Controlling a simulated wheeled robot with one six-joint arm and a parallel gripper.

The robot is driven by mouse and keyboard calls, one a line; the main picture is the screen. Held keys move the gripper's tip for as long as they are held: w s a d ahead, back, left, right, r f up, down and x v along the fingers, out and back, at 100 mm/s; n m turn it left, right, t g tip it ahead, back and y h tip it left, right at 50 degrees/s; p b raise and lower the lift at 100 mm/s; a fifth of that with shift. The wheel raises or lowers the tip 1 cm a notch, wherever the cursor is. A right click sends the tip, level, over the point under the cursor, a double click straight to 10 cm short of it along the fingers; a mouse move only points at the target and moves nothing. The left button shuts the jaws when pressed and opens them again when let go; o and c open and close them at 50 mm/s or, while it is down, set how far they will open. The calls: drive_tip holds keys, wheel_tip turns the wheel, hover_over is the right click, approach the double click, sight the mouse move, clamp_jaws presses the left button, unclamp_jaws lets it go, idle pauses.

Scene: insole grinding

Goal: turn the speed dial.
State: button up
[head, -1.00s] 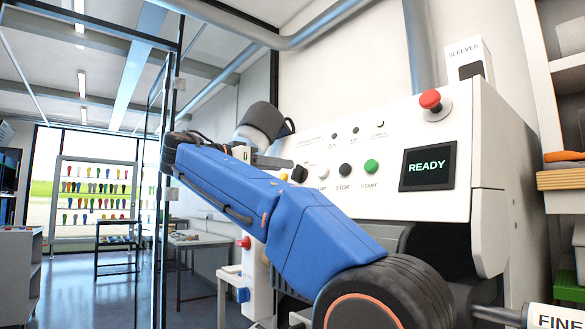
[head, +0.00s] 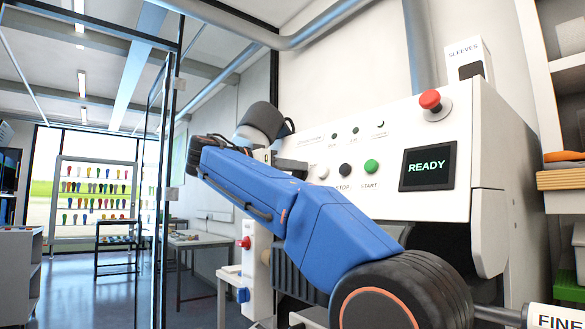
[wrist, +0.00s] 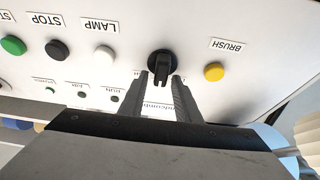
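The speed dial (wrist: 161,62) is a black round knob with a raised grip bar on the white control panel (wrist: 215,20), which appears upside down in the wrist view. My gripper (wrist: 160,76) is open, with its two grey fingers pointing at the panel. The fingertips lie on either side of the lower part of the dial's bar, with visible gaps; I cannot tell whether either finger touches it. In the head view my gripper (head: 292,164) is at the left part of the panel, and my blue arm hides the dial.
A yellow brush button (wrist: 214,72) is beside the dial, and a white lamp button (wrist: 103,55) is on its other side. Black stop (head: 345,170) and green start (head: 371,167) buttons follow. A red emergency button (head: 431,101) sits above the screen (head: 428,167) reading READY.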

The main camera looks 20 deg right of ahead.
drive_tip(key=shift+n, duration=0.3)
drive_tip(key=n+t, duration=0.1)
drive_tip(key=n, duration=0.1)
drive_tip(key=n+t+y, duration=0.1)
drive_tip(key=n, duration=0.2)
drive_tip(key=shift+w+a+y, duration=0.1)
drive_tip(key=shift+w+y, duration=0.05)
drive_tip(key=shift+y, duration=0.15)
drive_tip(key=shift+w+a+f+n+t+y, duration=0.1)
drive_tip(key=shift+n+t+y, duration=0.25)
drive_tip(key=shift+n, duration=1.05)
drive_tip(key=shift+w+f+n+t+y, duration=0.1)
drive_tip(key=shift+n+t+y, duration=0.25)
drive_tip(key=shift+n, duration=1.05)
drive_tip(key=o, duration=0.7)
drive_tip(key=shift+r+v, duration=0.1)
drive_tip(key=shift+v, duration=4.25)
drive_tip(key=shift+r+v, duration=0.15)
drive_tip(key=shift+v, duration=4.25)
